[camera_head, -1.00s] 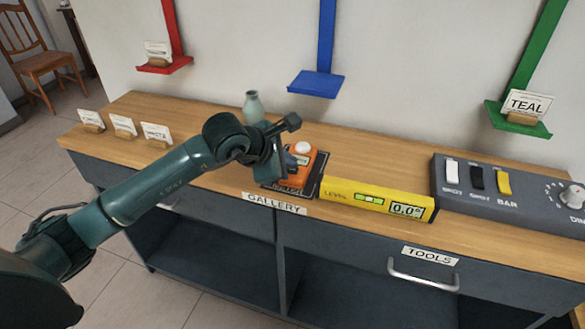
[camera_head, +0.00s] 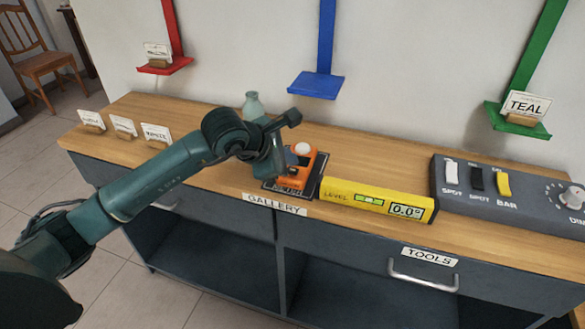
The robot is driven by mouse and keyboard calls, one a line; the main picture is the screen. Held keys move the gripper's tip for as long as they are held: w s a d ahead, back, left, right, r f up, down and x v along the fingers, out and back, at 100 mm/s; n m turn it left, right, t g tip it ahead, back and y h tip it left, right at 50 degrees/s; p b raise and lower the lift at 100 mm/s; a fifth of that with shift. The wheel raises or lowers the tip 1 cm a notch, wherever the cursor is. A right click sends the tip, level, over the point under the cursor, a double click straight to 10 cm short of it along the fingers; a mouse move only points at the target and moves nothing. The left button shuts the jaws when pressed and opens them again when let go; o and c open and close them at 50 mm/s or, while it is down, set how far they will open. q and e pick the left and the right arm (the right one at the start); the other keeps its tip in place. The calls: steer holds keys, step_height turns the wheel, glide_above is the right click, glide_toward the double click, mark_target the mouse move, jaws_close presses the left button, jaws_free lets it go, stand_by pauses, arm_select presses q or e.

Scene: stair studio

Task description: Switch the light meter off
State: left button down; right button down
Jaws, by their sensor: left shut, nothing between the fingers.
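The light meter (camera_head: 308,168) is an orange device with a white dome on top. It lies on a dark mat (camera_head: 276,185) marked METER on the wooden counter. My left gripper (camera_head: 277,165) is shut and empty, pointing down at the meter's left side. It hides part of the meter's left edge, and I cannot tell whether it touches it. A dark patch shows on the meter's face beside the gripper; the switch's position is too small to tell. My right gripper is not in view.
A yellow level (camera_head: 340,195) lies just right of the meter. A grey switch panel (camera_head: 525,205) stands at the right. A pale bottle (camera_head: 252,104) stands behind my left gripper. Card holders (camera_head: 123,127) stand at the left. Blue shelf (camera_head: 316,86) hangs above the counter.

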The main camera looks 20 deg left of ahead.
arm_select(q)
step_height(320, 180, up, 6)
steer(key=p, duration=0.2)
steer(key=shift+p, duration=0.3)
steer(key=shift+f, duration=0.1)
